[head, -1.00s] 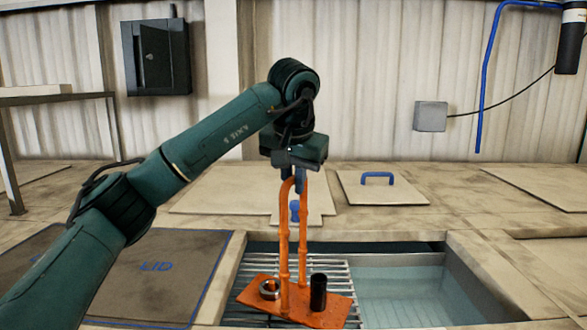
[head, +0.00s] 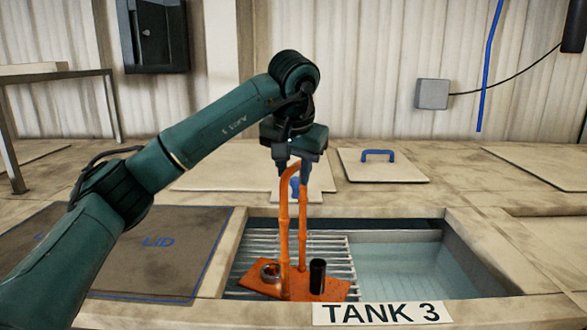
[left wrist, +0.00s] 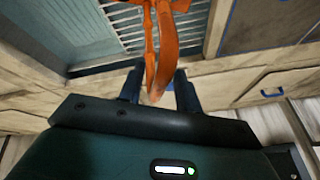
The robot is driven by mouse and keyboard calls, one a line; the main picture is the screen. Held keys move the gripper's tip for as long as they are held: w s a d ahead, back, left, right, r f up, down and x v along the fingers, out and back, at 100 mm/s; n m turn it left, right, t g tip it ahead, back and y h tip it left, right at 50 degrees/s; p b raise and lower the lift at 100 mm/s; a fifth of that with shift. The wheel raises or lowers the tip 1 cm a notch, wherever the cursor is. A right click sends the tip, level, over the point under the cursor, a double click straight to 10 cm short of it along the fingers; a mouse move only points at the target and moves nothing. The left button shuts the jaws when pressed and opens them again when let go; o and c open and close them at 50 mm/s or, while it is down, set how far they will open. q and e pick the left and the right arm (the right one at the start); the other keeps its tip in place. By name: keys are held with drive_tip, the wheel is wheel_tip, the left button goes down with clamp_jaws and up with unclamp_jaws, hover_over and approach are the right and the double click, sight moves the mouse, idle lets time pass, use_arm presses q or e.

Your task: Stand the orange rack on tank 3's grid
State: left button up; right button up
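The orange rack (head: 335,291) stands upright in tank 3, its base on the bars of the metal grid (head: 262,241) and appearing to rest on them. It carries a metal ring (head: 270,272) and a black cylinder (head: 317,276). Its tall handle rises above the tank rim. My left gripper (head: 294,168) is at the top of the handle, with its fingers spread on either side. The left wrist view shows the orange handle (left wrist: 164,50) between the separated fingers (left wrist: 158,92). My right gripper is not in view.
The right part of the tank shows pale liquid (head: 405,270). The TANK 3 sign (head: 382,312) is on the front rim. A dark lid (head: 150,250) lies at left. Behind the tank is a pale cover with a blue handle (head: 378,155). A blue object (head: 295,188) shows behind the rack handle.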

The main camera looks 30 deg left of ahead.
use_arm(q)
drive_tip(key=v, duration=1.2)
drive_tip(key=shift+p, duration=0.35)
drive_tip(key=shift+s, duration=0.1)
